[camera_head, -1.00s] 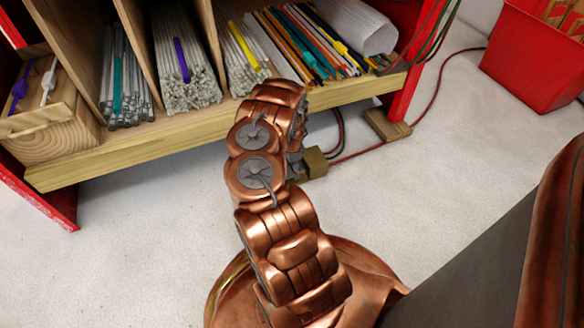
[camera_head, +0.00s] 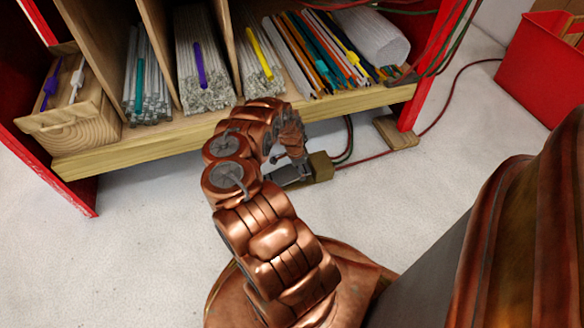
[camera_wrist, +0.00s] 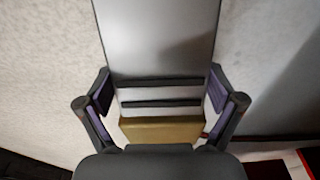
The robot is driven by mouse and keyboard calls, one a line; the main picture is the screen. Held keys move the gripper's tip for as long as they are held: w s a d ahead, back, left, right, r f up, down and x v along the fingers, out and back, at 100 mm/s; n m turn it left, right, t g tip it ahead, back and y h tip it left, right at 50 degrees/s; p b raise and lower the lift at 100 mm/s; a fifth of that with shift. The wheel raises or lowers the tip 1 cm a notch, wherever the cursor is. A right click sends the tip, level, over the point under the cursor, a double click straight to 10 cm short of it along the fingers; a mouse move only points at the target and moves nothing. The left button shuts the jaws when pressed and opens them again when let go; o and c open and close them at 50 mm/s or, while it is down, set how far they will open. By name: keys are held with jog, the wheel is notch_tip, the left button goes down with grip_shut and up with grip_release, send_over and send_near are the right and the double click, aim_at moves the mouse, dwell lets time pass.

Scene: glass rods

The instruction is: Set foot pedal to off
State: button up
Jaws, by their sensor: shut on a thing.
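The foot pedal (camera_head: 319,167) lies on the pale floor in front of the shelf, with a brass-coloured block and a grey plate. In the wrist view its smooth grey plate (camera_wrist: 157,40) runs up the middle, with dark ridges and the brass block (camera_wrist: 160,130) below. My gripper (camera_wrist: 158,88) has one finger at each side of the plate and is shut on the pedal. In the head view my gripper (camera_head: 287,168) is at the pedal's left part, which my arm partly hides. I cannot tell the pedal's on or off state.
A wooden shelf (camera_head: 160,142) with bundles of glass rods stands behind the pedal. Red and green cables (camera_head: 442,115) run near it past a small wood block (camera_head: 396,132). A red bin (camera_head: 540,75) stands at the right. The floor (camera_head: 150,240) at the left is clear.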

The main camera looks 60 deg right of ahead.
jog(key=shift+w+a, duration=0.1)
jog(key=shift+w, duration=0.1)
jog(key=o, duration=1.3)
jog(key=shift+o, duration=0.2)
jog(key=shift+s, duration=0.1)
notch_tip(320, 180, up, 12)
jog(key=w+a, duration=0.1)
dwell(0.4)
